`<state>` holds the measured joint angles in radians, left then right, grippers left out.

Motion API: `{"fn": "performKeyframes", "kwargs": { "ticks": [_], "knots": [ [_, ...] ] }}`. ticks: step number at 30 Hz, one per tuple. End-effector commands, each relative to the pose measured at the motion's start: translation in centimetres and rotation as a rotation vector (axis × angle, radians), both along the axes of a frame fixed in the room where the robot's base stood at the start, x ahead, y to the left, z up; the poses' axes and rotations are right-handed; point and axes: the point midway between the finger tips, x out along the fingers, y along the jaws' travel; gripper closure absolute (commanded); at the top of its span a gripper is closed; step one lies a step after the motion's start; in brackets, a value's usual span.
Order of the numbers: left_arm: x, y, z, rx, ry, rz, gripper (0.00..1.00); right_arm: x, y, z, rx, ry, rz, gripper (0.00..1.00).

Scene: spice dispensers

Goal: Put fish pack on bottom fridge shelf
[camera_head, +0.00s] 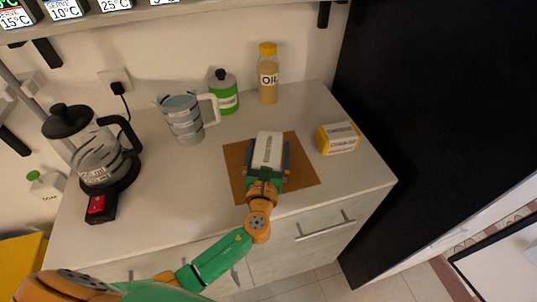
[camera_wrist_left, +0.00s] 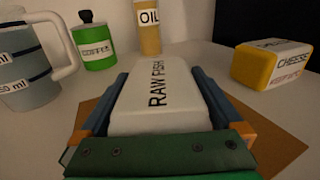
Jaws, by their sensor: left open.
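The white fish pack (camera_head: 268,150), labelled RAW FISH, lies on a brown mat (camera_head: 305,173) on the counter. In the left wrist view the fish pack (camera_wrist_left: 160,95) sits between the two blue fingers of my left gripper (camera_wrist_left: 165,100). My left gripper (camera_head: 267,160) is open, with one finger along each side of the pack; I cannot tell whether they touch it. My right gripper is not in view. The bottom fridge shelf cannot be made out. A tall black panel (camera_head: 430,110) stands right of the counter.
A yellow cheese box (camera_head: 338,138) sits right of the mat. Behind are an oil bottle (camera_head: 268,78) and a green coffee container (camera_head: 223,95). A measuring jug (camera_head: 183,120) and a glass kettle (camera_head: 98,160) stand to the left. The counter's front right is bare.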

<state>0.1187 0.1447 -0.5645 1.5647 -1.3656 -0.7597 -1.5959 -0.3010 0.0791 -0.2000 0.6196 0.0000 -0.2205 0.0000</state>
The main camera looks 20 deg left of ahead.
Motion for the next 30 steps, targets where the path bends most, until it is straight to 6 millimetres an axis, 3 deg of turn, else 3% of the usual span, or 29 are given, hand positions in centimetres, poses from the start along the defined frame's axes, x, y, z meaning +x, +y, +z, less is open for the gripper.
{"fn": "performKeyframes", "kwargs": {
  "ticks": [3,14,23,28,30],
  "knots": [
    [0.0,0.0,0.0,0.000,0.000,0.000,0.00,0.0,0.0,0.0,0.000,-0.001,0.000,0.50],
    [-0.1,0.0,0.0,0.001,0.000,0.000,0.97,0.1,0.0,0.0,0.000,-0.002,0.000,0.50],
    [-0.1,0.0,0.5,0.002,-0.002,0.000,1.00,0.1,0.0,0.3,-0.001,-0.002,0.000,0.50],
    [-0.1,0.0,3.6,-0.001,-0.005,-0.001,1.00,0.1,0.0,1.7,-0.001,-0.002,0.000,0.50],
    [-1.3,-0.4,5.4,-0.002,-0.004,-0.003,1.00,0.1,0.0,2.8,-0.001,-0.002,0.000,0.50]
  ]
}}
